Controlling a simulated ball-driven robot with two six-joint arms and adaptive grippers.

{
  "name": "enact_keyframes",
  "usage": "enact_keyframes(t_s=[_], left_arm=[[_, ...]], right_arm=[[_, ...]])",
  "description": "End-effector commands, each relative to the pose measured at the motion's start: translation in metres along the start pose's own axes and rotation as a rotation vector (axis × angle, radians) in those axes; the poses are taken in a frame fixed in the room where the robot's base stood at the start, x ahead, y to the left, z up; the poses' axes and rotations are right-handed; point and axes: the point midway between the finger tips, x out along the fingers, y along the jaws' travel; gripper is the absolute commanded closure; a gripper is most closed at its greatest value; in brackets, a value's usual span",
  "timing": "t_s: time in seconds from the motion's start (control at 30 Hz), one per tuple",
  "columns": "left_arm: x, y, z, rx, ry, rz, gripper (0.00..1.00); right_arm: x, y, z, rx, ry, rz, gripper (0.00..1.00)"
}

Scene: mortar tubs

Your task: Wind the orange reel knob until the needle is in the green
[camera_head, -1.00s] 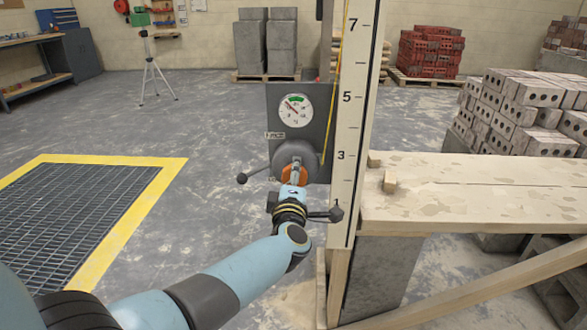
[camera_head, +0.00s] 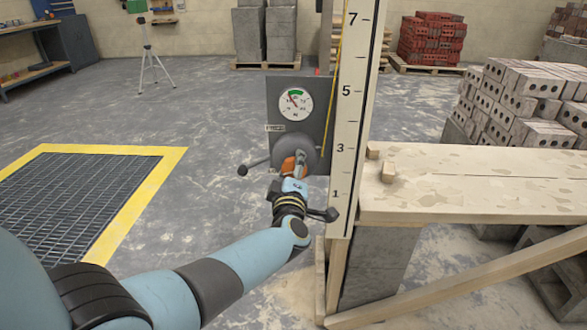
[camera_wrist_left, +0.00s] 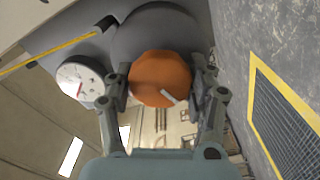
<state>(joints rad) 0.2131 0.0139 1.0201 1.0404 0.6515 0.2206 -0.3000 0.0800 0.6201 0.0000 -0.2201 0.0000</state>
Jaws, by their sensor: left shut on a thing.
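The orange reel knob (camera_head: 288,167) sits on a round grey reel (camera_head: 309,152) on a dark grey panel, below a white dial gauge (camera_head: 297,112). The gauge has a green band (camera_head: 295,92) at its top; the needle points up and left, its tip close to the band's left end. My left gripper (camera_head: 298,168) is shut on the knob and partly hides it. In the left wrist view the fingers of my gripper (camera_wrist_left: 162,84) flank the orange knob (camera_wrist_left: 155,72), and the gauge (camera_wrist_left: 72,80) shows at left. My right gripper is not in view.
A tall numbered board (camera_head: 349,130) and a wooden plank bench (camera_head: 470,195) stand just right of the panel. A yellow-edged floor grate (camera_head: 165,180) lies left. The floor between is clear.

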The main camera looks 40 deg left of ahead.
Motion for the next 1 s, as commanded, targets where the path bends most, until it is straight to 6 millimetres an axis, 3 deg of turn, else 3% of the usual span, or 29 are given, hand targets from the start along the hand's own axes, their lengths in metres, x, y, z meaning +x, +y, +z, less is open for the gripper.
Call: enact_keyframes(t_s=[0.03, 0.07, 0.23, 0.6, 1.0], left_arm=[[-0.002, -0.003, 0.001, 0.001, -0.004, -0.005, 0.77], [-0.002, -0.003, 0.001, 0.001, -0.004, -0.005, 0.41], [-0.001, -0.002, 0.001, 0.0, -0.002, -0.003, 0.2], [-0.009, -0.001, 0.001, -0.001, -0.002, -0.002, 0.2], [-0.091, -0.002, 0.001, -0.002, -0.003, -0.005, 0.2]], right_arm=[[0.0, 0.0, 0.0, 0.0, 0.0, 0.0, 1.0], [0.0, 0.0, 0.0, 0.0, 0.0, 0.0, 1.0], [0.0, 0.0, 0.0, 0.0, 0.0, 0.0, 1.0], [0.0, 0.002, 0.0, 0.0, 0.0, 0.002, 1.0], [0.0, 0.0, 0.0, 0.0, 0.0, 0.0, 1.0]])
